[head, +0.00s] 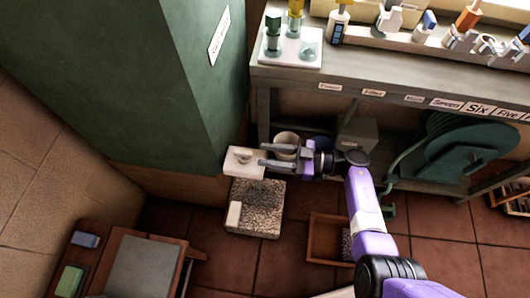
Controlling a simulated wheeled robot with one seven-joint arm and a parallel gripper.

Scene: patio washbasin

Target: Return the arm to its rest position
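My arm reaches from the lower right toward the middle of the head view. My gripper (263,155) is at its end and points left. Its two dark fingers are apart, and I see nothing held between them. The fingertips overlap the right edge of a pale block-like ledge (240,170) in the picture. I cannot tell whether they touch it. A small light round item (243,155) is on that ledge.
A grey bench (290,76) with bottles and labels runs along the back. Below it are a pale pot (286,138) and a coiled green hose (455,150). A speckled stone slab (262,205), wooden tray (322,240) and low wooden table (105,245) stand lower. A green pillar (190,90) rises left.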

